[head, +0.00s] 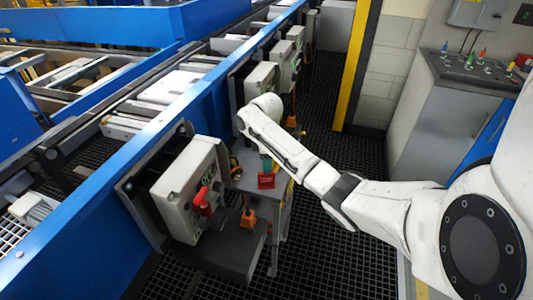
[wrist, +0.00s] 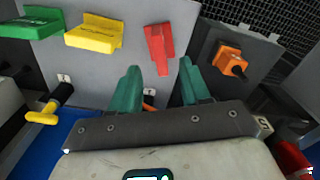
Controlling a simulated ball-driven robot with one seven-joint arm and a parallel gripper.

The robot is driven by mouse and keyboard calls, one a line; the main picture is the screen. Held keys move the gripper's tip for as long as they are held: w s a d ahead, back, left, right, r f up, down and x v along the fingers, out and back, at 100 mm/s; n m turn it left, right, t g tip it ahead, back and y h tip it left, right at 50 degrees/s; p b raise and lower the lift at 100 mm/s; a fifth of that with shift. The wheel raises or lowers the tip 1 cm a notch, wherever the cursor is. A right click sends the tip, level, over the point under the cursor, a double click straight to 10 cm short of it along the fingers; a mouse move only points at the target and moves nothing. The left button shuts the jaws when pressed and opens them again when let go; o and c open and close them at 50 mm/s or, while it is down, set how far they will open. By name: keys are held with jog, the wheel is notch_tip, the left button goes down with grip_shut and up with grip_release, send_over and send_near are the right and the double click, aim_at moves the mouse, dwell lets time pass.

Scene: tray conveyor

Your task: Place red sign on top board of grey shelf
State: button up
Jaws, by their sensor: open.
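The red sign (head: 266,181) shows at the middle of the head view, by the grey shelf (head: 272,205), just below my gripper (head: 266,164). In the wrist view the red sign (wrist: 158,44) rests against a light grey surface (wrist: 110,65), ahead of and between the fingertips. My gripper (wrist: 160,68) has teal fingers spread apart with nothing clasped between them. In the head view the arm hides part of the shelf, and I cannot tell which board the sign is on.
A yellow sign (wrist: 94,33) and a green sign (wrist: 34,22) sit left of the red one. An orange switch (wrist: 229,60) on a dark box is at the right. The blue conveyor (head: 85,225) runs along the left, with control boxes (head: 188,190) beside it.

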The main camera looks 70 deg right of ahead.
jog(key=shift+r, duration=2.15)
